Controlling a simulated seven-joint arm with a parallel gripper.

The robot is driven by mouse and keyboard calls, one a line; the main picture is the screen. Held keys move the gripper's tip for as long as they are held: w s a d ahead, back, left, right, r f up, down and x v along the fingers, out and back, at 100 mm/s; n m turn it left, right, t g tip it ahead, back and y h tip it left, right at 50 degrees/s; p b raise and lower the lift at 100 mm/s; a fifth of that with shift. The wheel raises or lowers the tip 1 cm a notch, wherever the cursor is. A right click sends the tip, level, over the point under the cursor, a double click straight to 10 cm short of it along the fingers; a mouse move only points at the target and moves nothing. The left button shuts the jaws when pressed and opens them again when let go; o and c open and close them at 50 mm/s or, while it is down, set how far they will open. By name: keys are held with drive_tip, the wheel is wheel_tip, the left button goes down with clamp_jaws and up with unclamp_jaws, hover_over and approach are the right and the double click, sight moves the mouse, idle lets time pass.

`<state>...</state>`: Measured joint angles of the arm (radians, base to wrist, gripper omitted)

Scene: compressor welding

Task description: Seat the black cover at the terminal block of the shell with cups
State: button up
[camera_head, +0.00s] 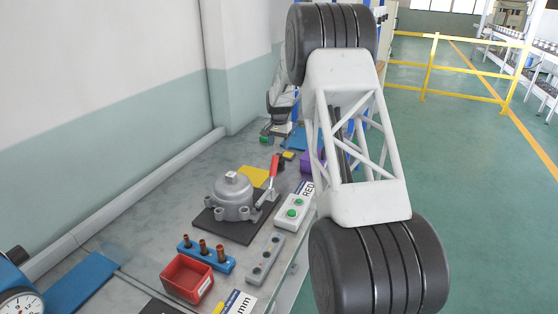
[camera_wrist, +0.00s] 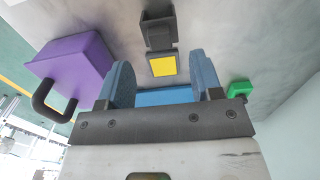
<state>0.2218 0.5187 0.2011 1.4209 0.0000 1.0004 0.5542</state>
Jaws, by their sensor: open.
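The shell with cups (camera_head: 233,196) is a grey casting standing on a dark plate in the head view, with a light, squarish block on top. My gripper (camera_wrist: 161,62) is open in the wrist view, its two blue fingers apart with nothing held between them. Beyond the fingertips is a dark, box-like piece (camera_wrist: 157,30) beside a yellow square (camera_wrist: 163,66). It may be the black cover, but I cannot tell for sure. In the head view my arm hides part of the bench's far end. The shell is not visible in the wrist view.
A purple bin (camera_wrist: 78,58) with a dark handle is left of the fingers; a green piece (camera_wrist: 238,91) is to the right. A blue surface (camera_wrist: 165,96) shows between them. A red-handled clamp (camera_head: 273,172), red tray (camera_head: 187,278) and blue peg holder (camera_head: 206,257) surround the shell.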

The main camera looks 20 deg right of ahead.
drive_tip(key=shift+f, duration=2.6)
drive_tip(key=c, duration=1)
drive_tip(key=shift+r, duration=0.1)
wheel_tip(320, 180, up, 10)
